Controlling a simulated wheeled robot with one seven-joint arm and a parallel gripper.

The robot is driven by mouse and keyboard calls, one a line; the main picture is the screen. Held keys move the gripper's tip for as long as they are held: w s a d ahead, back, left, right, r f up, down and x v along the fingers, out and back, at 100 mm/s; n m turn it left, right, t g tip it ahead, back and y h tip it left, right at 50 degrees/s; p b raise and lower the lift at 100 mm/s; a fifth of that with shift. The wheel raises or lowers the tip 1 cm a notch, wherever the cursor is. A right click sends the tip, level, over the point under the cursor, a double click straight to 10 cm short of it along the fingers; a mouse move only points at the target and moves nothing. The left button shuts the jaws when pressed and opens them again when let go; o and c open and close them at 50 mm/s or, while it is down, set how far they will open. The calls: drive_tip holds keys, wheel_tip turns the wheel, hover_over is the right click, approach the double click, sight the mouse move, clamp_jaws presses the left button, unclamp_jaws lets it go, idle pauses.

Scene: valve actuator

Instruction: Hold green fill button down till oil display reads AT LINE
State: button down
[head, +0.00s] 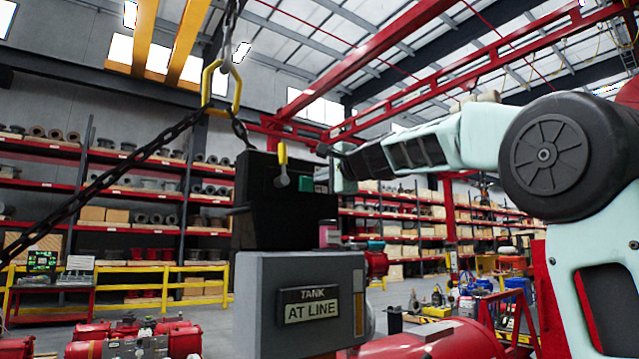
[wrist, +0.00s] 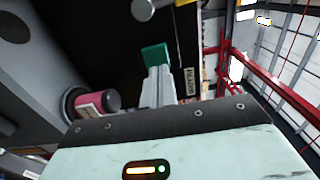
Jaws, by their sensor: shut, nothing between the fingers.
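The green fill button (head: 306,184) is on the front of a dark box (head: 270,222). In the wrist view the green button (wrist: 155,55) sits at the fingertips of my gripper (wrist: 157,70). The fingers are shut and empty, and their tips overlap the button's lower edge. They look to be against it, but I cannot tell how far it is pressed. In the head view my gripper (head: 319,186) reaches the button from the right. The oil display (head: 311,307) on the grey tank below reads "TANK AT LINE".
A pink-bodied cylinder (head: 329,235) stands on the grey tank (head: 270,265) below my gripper. A chain (head: 120,190) slants at the left. Red machinery (head: 430,340) lies at the bottom.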

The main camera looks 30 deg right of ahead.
drive_tip(key=s+b, duration=0.3)
drive_tip(key=s, duration=0.5)
drive_tip(key=shift+s+d+b, duration=0.25)
drive_tip(key=shift+b, duration=0.1)
drive_tip(key=shift+f, duration=0.1)
